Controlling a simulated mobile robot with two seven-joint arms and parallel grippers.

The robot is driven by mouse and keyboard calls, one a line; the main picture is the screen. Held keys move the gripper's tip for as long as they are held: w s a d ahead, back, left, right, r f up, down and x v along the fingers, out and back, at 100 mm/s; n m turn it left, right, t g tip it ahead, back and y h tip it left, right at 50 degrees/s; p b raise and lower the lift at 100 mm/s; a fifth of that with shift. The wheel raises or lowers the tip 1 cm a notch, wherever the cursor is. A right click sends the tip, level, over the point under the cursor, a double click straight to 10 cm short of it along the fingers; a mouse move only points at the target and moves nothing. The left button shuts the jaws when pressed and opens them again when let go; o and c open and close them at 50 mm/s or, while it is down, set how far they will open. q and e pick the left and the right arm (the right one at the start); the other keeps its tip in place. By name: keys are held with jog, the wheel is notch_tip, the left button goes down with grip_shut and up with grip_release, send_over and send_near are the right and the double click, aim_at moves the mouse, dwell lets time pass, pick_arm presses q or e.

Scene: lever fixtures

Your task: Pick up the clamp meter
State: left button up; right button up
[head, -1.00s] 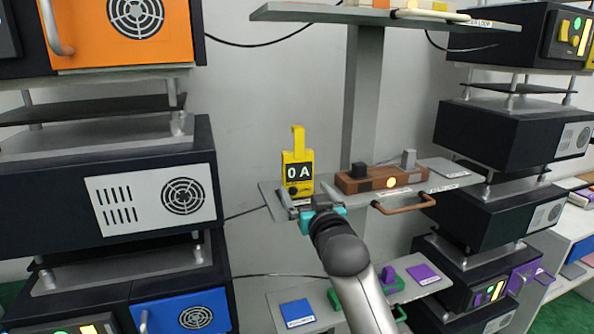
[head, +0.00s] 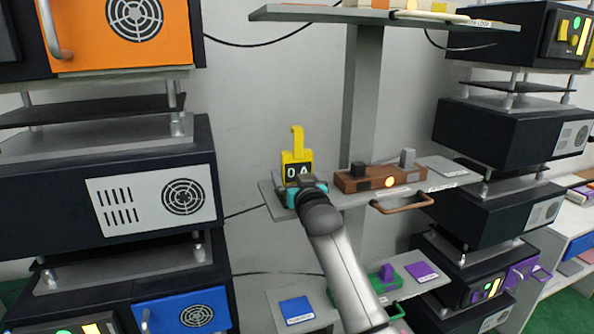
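The yellow clamp meter (head: 297,156) stands upright on the grey middle shelf (head: 350,198), its hook-shaped jaw at the top and its dark "0 A" display facing me. My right gripper (head: 300,186) is right in front of its lower part and covers it, including the bottom of the display. The fingers are hidden behind the teal gripper body and wrist, so I cannot tell whether they are open or shut on the meter. My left gripper is not in view.
A brown box (head: 378,178) with a lit button and a handle (head: 402,204) is right of the meter. Dark equipment racks stand left (head: 60,180) and right (head: 510,130). A grey upper shelf (head: 300,13) hangs above.

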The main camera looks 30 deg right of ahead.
jog(key=shift+w+d, duration=0.1)
jog(key=shift+w, duration=0.15)
jog(key=c, duration=1.3)
